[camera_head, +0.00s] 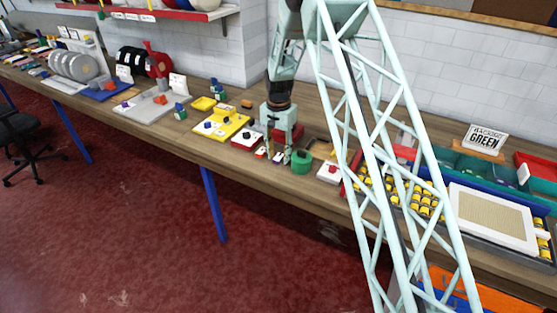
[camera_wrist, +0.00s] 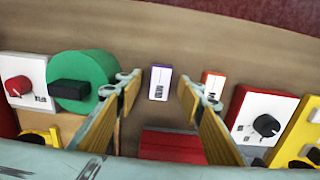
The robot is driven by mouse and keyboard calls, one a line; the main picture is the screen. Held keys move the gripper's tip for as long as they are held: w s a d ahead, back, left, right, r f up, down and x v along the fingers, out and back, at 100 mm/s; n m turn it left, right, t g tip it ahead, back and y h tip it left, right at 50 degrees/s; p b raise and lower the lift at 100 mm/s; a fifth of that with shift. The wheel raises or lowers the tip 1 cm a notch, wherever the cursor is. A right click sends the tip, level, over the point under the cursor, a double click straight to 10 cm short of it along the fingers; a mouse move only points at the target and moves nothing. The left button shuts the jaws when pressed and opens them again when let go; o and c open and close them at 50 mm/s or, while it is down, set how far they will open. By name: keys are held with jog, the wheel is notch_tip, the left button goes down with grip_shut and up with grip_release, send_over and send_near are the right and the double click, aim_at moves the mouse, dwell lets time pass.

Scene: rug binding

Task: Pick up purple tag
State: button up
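The purple tag (camera_wrist: 160,83) is a small white-faced block with purple edges and dark print. It lies on the bench, centred between my fingers in the wrist view, with gaps at both sides. In the head view the small purple tag (camera_head: 277,156) sits just under my gripper (camera_head: 279,152). My gripper (camera_wrist: 160,90) is open and empty, with its yellow-padded fingers pointing down over the bench. A similar orange-red tag (camera_wrist: 213,83) stands just right of the right fingertip in the wrist view. My height above the purple tag is hard to tell.
A green round roll (camera_wrist: 98,76) is close to the left finger, beside a white box with a red knob (camera_wrist: 22,82). A red-sided box with a black knob (camera_wrist: 264,122) is at right. A red block (camera_wrist: 170,146) lies between and below the fingers.

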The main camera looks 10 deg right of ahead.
aim_at(278, 157)
jog(key=shift+c, duration=0.4)
jog(key=c, duration=0.7)
jog(key=shift+r, duration=0.15)
jog(key=shift+c, duration=0.2)
notch_tip(278, 157, up, 10)
dwell(0.4)
